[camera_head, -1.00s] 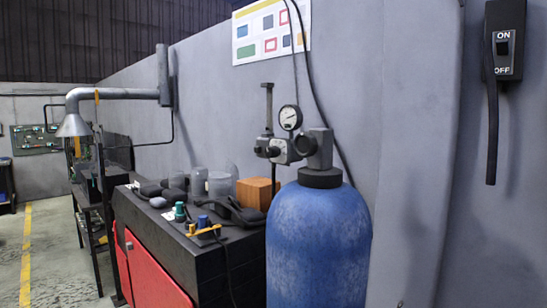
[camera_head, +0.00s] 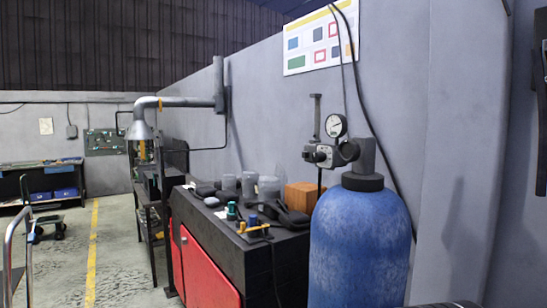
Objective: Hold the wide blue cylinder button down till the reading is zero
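The wide blue cylinder (camera_head: 360,250) stands upright in front of the grey wall, right of centre, with its lower end cut off by the frame. A dark collar (camera_head: 362,181) and a grey valve top it. A round white-faced gauge (camera_head: 336,125) sits above the grey regulator (camera_head: 322,154) on the valve's left side. The gauge's reading is too small to tell. I cannot make out a separate button on the cylinder.
A black-topped bench with red doors (camera_head: 207,265) stands left of the cylinder, holding a wooden block (camera_head: 301,196), grey cups and small tools. A cart handle (camera_head: 18,235) shows at the left edge. Open floor with a yellow line (camera_head: 92,250) lies to the left.

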